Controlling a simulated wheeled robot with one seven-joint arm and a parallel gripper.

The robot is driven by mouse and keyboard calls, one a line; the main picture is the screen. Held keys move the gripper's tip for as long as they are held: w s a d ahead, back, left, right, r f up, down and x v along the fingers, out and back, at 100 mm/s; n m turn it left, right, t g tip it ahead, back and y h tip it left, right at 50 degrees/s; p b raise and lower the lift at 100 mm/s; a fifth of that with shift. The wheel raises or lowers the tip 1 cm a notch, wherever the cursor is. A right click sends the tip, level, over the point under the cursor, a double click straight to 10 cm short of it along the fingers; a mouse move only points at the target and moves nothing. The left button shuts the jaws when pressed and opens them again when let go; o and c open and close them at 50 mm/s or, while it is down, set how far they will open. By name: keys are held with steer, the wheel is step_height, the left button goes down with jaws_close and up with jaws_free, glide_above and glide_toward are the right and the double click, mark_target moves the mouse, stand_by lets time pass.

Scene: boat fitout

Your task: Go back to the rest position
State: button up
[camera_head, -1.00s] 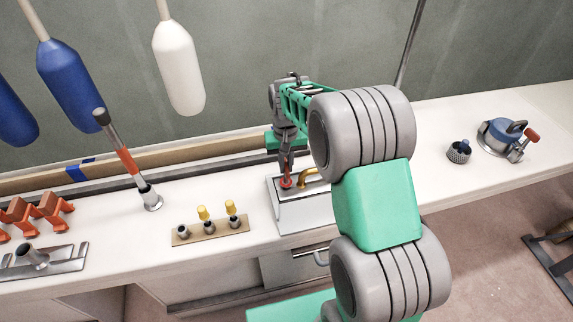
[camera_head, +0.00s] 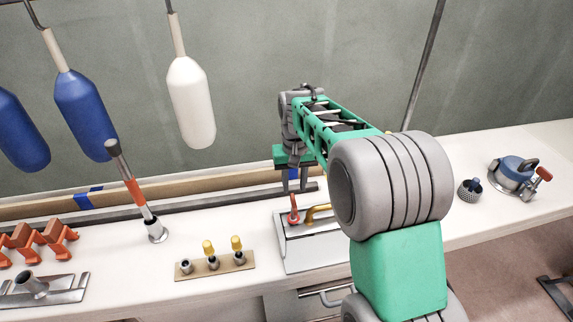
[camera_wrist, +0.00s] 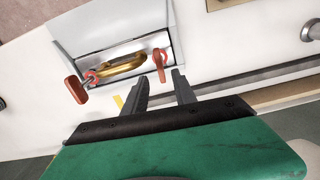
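My gripper (camera_head: 294,186) is above the back of the bench, over the far edge of a grey-white metal box. In the wrist view my gripper (camera_wrist: 162,88) shows two dark fingers spread apart with nothing between them. A red-handled switch (camera_head: 294,214) stands upright on the box, just below the fingertips and apart from them. The switch also shows in the wrist view (camera_wrist: 160,62), just beyond the fingertips. My arm reaches in from the right of the head view.
The box (camera_head: 303,255) has a brass handle (camera_head: 318,212). A board with yellow-topped plugs (camera_head: 215,266) and an upright red-banded rod (camera_head: 135,190) stand left. A blue-topped winch (camera_head: 513,176) and a dark knurled part (camera_head: 470,190) stand right. White (camera_head: 191,102) and blue fenders hang behind.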

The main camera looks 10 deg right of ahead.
mark_target(297, 210)
steer(key=s+f, duration=0.2)
steer(key=f, duration=0.1)
steer(key=s+f, duration=0.1)
steer(key=shift+f, duration=0.4)
steer(key=s+r+p, duration=0.1)
steer(key=s+r, duration=0.2)
steer(key=s, duration=1.6)
step_height(297, 210, up, 7)
steer(key=w+t, duration=0.2)
steer(key=t, duration=0.1)
steer(key=shift+n+p, duration=0.3)
steer(key=shift+p, duration=0.1)
